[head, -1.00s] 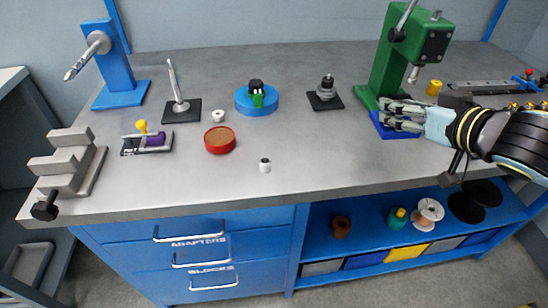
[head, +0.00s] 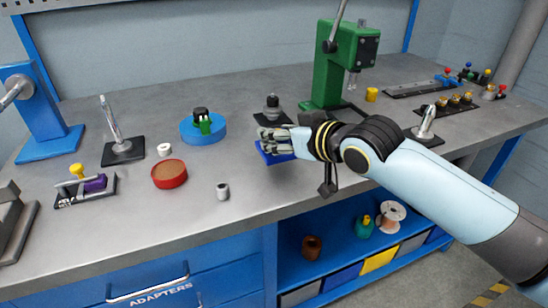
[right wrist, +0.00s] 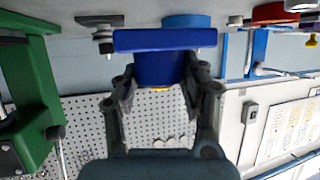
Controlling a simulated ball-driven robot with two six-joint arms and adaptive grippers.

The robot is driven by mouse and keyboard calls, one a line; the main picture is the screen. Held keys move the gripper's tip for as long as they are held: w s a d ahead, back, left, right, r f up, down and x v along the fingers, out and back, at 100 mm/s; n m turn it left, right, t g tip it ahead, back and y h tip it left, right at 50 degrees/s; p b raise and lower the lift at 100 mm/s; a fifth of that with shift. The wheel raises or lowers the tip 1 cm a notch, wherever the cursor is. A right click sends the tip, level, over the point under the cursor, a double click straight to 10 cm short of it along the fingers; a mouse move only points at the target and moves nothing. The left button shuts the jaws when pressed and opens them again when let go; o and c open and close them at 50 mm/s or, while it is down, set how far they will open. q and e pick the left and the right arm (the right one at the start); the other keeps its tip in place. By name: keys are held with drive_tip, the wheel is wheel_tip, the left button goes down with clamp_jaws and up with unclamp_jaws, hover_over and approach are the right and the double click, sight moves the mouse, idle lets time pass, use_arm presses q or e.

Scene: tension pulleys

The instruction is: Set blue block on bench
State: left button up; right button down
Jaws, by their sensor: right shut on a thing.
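The blue block (head: 278,158) is in my right gripper (head: 272,140), low over the front middle of the bench (head: 330,165). The right wrist view shows the block (right wrist: 165,40) as a wide blue slab with a narrower blue part between my fingers (right wrist: 163,95). The right gripper is shut on that narrower part. I cannot tell whether the block touches the bench top. The fingers partly hide the block in the head view. My left gripper is not in view.
The green press (head: 335,75) stands behind and right. A black-based fixture (head: 271,113) is just behind the block. The blue disc (head: 203,131), red round tin (head: 169,174) and small white cylinder (head: 223,191) lie to the left. The bench front edge is close.

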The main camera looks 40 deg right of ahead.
sight(274, 154)
drive_tip(key=shift+w+a+f, duration=0.35)
drive_tip(key=shift+w+a, duration=0.05)
drive_tip(key=shift+a, duration=0.05)
wheel_tip(274, 154, down, 4)
drive_tip(key=shift+r, duration=0.25)
drive_tip(key=shift+f, duration=0.15)
drive_tip(key=shift+f, duration=0.15)
drive_tip(key=c, duration=0.7)
unclamp_jaws()
drive_tip(key=shift+s, duration=0.1)
